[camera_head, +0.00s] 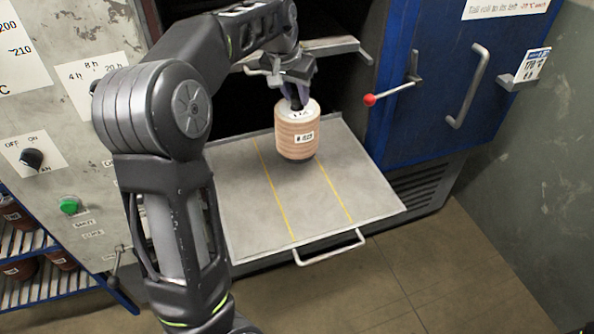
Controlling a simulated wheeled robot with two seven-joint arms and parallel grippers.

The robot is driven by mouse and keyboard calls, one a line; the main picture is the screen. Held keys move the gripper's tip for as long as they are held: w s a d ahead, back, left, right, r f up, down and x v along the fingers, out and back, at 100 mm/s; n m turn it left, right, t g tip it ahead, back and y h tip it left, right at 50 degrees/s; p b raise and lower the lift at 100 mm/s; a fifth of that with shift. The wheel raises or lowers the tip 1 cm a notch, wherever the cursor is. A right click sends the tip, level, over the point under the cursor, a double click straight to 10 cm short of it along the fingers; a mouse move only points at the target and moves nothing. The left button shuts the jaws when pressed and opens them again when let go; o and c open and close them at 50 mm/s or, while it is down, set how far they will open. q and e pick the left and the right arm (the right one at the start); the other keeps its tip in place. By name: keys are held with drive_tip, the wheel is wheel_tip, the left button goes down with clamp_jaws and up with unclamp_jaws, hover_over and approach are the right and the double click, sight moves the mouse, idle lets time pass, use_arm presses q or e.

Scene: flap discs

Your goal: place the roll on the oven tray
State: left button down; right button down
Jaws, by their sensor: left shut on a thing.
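The roll (297,140) is a tan ribbed cylinder with a white top and a small label. It is upright over the far part of the oven tray (235,205), between its two yellow lines. I cannot tell whether its base touches the tray. My left gripper (297,103) comes down from above and is shut on the top of the roll. The fingertips are partly hidden by the wrist. The tray is a flat grey plate pulled out of the oven, with a front handle (329,247). My right gripper is not in view.
The blue oven door (440,90) stands open on the right, with a red-knobbed lever (370,99) reaching toward the tray. A control panel (75,130) is on the left. A blue rack (40,275) with brown rolls stands lower left. The rest of the tray is bare.

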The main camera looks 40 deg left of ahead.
sight(295, 110)
use_arm(q)
drive_tip(key=shift+w+f+p, duration=0.1)
drive_tip(key=shift+f+p, duration=0.25)
drive_tip(key=shift+f, duration=2.65)
drive_tip(key=shift+f, duration=1.95)
drive_tip(key=c, duration=1.1)
unclamp_jaws()
drive_tip(key=shift+f, duration=0.1)
drive_tip(key=v, duration=1.2)
drive_tip(key=shift+b, duration=0.35)
